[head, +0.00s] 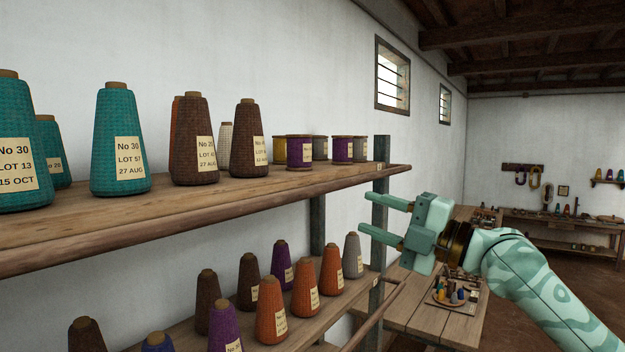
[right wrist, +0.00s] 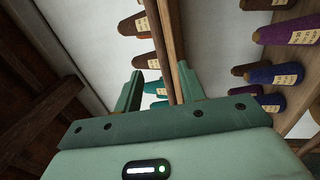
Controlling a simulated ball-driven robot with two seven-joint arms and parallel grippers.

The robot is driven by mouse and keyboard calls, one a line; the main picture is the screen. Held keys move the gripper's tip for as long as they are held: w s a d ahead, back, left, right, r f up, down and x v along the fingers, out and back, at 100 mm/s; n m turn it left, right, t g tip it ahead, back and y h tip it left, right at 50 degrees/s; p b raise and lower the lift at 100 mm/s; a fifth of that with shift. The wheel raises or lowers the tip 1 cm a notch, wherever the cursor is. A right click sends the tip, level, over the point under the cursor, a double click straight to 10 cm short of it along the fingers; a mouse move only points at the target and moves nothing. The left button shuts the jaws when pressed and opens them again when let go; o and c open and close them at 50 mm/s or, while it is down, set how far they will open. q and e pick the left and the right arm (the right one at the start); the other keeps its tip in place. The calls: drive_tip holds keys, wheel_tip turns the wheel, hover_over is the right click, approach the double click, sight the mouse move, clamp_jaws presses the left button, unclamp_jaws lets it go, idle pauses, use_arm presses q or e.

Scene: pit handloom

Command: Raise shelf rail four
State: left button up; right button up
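A round wooden rail (head: 210,219) runs along the front edge of the upper shelf (head: 250,189). A lower rail (head: 375,318) runs along the front of the lower shelf (head: 325,320). I cannot tell from any readable number which is rail four. My right gripper (head: 364,217) is open and empty beside the shelf's end post (head: 377,210), below the upper rail's end and above the lower rail. In the right wrist view, a wooden bar (right wrist: 167,40) shows beyond the gap between the open fingers (right wrist: 162,78); contact cannot be told. My left gripper is out of view.
Labelled yarn cones (head: 120,140) and small spools (head: 300,152) stand on the upper shelf. More cones (head: 305,288) stand close behind the lower rail. Open floor shows at the right.

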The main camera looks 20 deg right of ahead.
sight(316, 192)
drive_tip(key=p+x, duration=0.5)
drive_tip(key=x, duration=0.7)
drive_tip(key=shift+a+r, duration=0.1)
drive_tip(key=shift+r, duration=0.1)
drive_tip(key=shift+w+a+p, duration=0.35)
drive_tip(key=shift+w+a, duration=0.05)
drive_tip(key=shift+w, duration=0.2)
clamp_jaws()
